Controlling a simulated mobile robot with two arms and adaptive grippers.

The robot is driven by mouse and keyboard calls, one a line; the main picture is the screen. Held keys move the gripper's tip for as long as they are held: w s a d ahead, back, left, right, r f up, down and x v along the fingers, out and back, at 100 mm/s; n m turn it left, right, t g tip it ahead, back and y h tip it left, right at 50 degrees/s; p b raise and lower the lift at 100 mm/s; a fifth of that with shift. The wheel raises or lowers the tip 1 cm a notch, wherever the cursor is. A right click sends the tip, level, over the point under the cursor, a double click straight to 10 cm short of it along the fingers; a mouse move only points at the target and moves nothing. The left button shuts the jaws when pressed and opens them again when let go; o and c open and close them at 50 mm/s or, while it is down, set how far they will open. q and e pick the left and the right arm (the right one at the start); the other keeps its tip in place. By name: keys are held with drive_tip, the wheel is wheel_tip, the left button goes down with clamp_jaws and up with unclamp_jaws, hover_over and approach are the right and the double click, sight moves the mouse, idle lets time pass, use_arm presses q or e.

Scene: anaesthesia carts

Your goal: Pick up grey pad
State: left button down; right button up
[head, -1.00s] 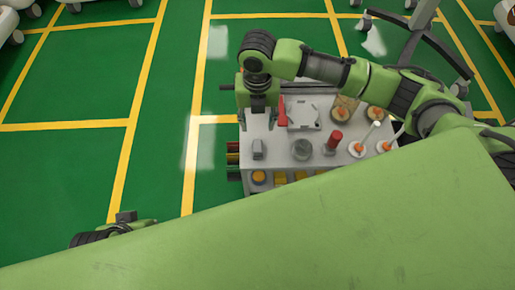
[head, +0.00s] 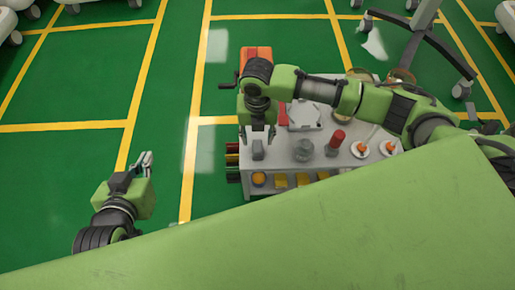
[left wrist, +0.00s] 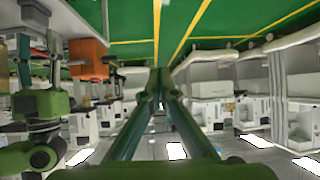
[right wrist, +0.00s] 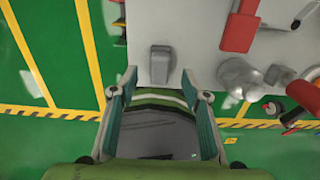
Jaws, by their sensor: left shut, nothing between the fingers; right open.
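A small dark-grey block (head: 258,149), which seems to be the grey pad, sits on the front left corner of the cart top (head: 318,158). It also shows in the right wrist view (right wrist: 161,64), upright near the cart's edge. My right gripper (head: 258,131) points down just behind and above it. In the right wrist view my right gripper (right wrist: 160,82) is open and empty, with a fingertip to each side of the block's near end; I cannot tell if they touch it. My left gripper (head: 146,163) is shut and empty over the floor, left of the cart; its closed fingers (left wrist: 160,76) fill the left wrist view's middle.
The cart top also holds a metal knob (head: 303,149), a red-capped item (head: 336,141), orange-and-white round items (head: 361,149) and a white square plate (head: 305,115). An orange box (head: 257,54) is at the cart's back left.

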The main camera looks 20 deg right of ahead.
sight(258, 146)
drive_tip(key=f+b, duration=0.1)
drive_tip(key=f, duration=0.1)
drive_tip(key=f+b, duration=0.1)
drive_tip(key=f, duration=0.1)
drive_tip(key=shift+s+a+f, duration=0.1)
drive_tip(key=shift+s+f, duration=0.1)
drive_tip(key=shift+f, duration=0.3)
use_arm(q)
drive_tip(key=w+d+r+t+h, duration=0.1)
drive_tip(key=w+r+t, duration=0.1)
drive_tip(key=r, duration=0.3)
drive_tip(key=w+d+r+t, duration=0.1)
drive_tip(key=w+r+t, duration=0.1)
drive_tip(key=r+t, duration=0.2)
wheel_tip(258, 146, up, 2)
drive_tip(key=shift+w+d+r+h, duration=0.15)
drive_tip(key=shift+w+d+h, duration=0.2)
drive_tip(key=shift+d+h, duration=0.05)
use_arm(e)
clamp_jaws()
